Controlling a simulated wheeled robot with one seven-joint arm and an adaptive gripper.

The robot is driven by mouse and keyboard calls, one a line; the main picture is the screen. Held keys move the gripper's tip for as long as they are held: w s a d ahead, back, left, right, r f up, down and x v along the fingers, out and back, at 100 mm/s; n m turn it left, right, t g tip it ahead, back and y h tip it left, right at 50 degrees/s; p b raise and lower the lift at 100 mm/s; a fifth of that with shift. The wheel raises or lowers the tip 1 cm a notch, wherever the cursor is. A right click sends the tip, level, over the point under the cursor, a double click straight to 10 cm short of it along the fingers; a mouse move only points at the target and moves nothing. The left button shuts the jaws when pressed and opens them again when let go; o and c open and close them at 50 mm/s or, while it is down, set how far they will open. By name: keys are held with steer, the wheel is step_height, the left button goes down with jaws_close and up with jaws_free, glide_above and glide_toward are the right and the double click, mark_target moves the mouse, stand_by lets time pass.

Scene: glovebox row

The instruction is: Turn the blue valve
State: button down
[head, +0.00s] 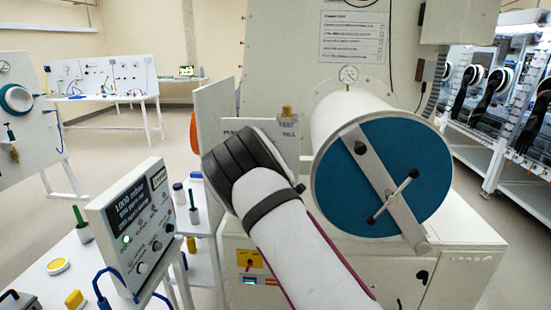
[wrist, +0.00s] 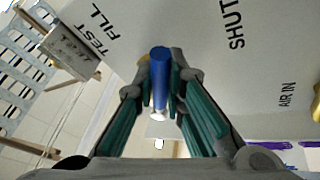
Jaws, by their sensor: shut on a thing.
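The blue valve (wrist: 159,62) shows in the wrist view as a short blue bar with a pale, bright end, in front of a light panel (wrist: 205,50). My gripper (wrist: 160,84) is shut on it, with one grey-tipped, green-sided finger on each side.
A white cylinder with a blue round door (head: 345,205) and a crossbar stands just right of my arm. Open floor (head: 120,155) lies behind, before a far bench.

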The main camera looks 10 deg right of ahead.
steer(key=w+a+m+g+h+b, duration=0.1)
steer(key=a+m+g+h+b, duration=0.3)
steer(key=m, duration=1.3)
steer(key=w+a+m+g+h+b, duration=0.2)
steer(key=a+m+g+h+b, duration=0.3)
steer(key=m, duration=1.1)
steer(key=shift+w+a+r+m+h+b, duration=0.25)
steer(key=shift+a+m+h+b, duration=0.2)
steer(key=shift+h+b, duration=0.45)
steer(key=shift+a, duration=0.1)
steer(key=c, duration=1.6)
jaws_free()
steer(key=shift+c, duration=0.2)
steer(key=shift+s+r, duration=0.1)
